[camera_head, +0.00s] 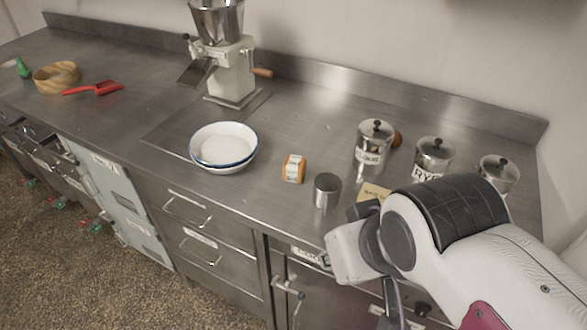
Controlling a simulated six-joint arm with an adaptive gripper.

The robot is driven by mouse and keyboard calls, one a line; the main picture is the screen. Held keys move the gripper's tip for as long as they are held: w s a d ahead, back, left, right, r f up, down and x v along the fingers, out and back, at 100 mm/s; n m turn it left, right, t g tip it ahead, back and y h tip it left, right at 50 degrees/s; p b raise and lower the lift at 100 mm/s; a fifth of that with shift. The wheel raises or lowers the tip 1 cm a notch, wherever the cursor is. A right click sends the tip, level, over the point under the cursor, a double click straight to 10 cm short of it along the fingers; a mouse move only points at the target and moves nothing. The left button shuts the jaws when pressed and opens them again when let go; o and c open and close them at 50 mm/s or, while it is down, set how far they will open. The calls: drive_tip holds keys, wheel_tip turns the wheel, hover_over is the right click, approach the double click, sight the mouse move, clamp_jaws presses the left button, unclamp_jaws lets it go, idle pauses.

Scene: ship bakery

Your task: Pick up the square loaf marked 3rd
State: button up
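I cannot make out a square loaf marked 3rd in the head view. A small orange and white block or packet (293,168) stands on the steel counter, right of the bowl; its marking is too small to read. A brown rounded thing (397,139) is partly hidden behind a lidded canister. My arm reaches in from the lower right over the counter's front edge. A dark part that seems to be my gripper (393,308) hangs below the wrist, cut by the bottom edge. Its fingertips are not clear, and it appears apart from the counter things.
A white bowl with a blue rim (224,166), a metal cup (327,190) and a yellowish card (373,192) stand near the front. Lidded canisters (375,145) line the right. A mill (230,75) stands behind; a red scoop (95,88) lies left.

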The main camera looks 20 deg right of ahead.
drive_tip(key=o, duration=1.1)
drive_tip(key=w+a+f+m+t+y, duration=0.15)
drive_tip(key=w+a, duration=0.25)
drive_tip(key=w, duration=0.7)
drive_tip(key=w+a+t, duration=0.3)
drive_tip(key=w+a, duration=0.1)
drive_tip(key=w, duration=0.7)
drive_tip(key=m+t+h, duration=0.2)
drive_tip(key=m+h, duration=0.3)
drive_tip(key=h, duration=0.3)
approach(294, 169)
drive_tip(key=shift+g+y, duration=0.25)
drive_tip(key=w, duration=0.5)
drive_tip(key=shift+d, duration=0.15)
drive_tip(key=shift+s+d+f+h, duration=0.15)
drive_tip(key=shift+d+f+h, duration=0.45)
drive_tip(key=shift+d, duration=0.1)
